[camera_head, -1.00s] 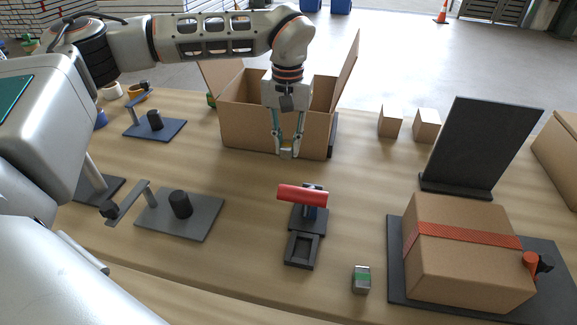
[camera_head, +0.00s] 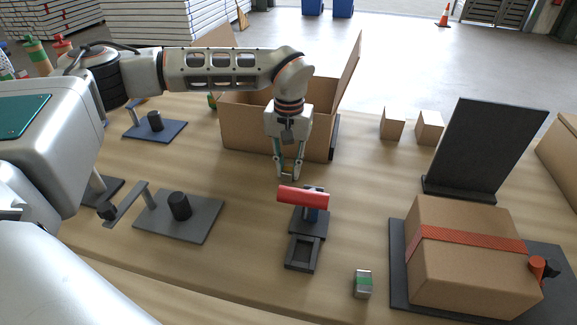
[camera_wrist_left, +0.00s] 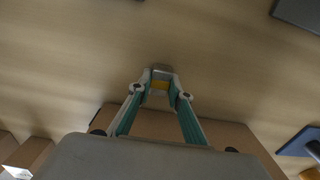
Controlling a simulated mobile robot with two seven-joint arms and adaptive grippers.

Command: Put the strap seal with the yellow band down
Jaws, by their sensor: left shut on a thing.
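My left gripper (camera_head: 288,175) is shut on the strap seal with the yellow band, a small metal piece. In the left wrist view the seal (camera_wrist_left: 160,77) shows between the fingertips (camera_wrist_left: 160,86), its yellow band partly hidden by them. In the head view the gripper hangs low over the wooden table (camera_head: 250,180), in front of the open carton (camera_head: 250,130) and behind the red-handled tool (camera_head: 303,195). I cannot tell whether the seal touches the table. My right gripper is not in view.
A seal with a green band (camera_head: 363,284) stands right of a dark square tray (camera_head: 302,254). A carton with a red strap (camera_head: 465,260) sits at the right, before a dark upright panel (camera_head: 485,145). A grey stand (camera_head: 200,225) lies left. Table between stand and tool is clear.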

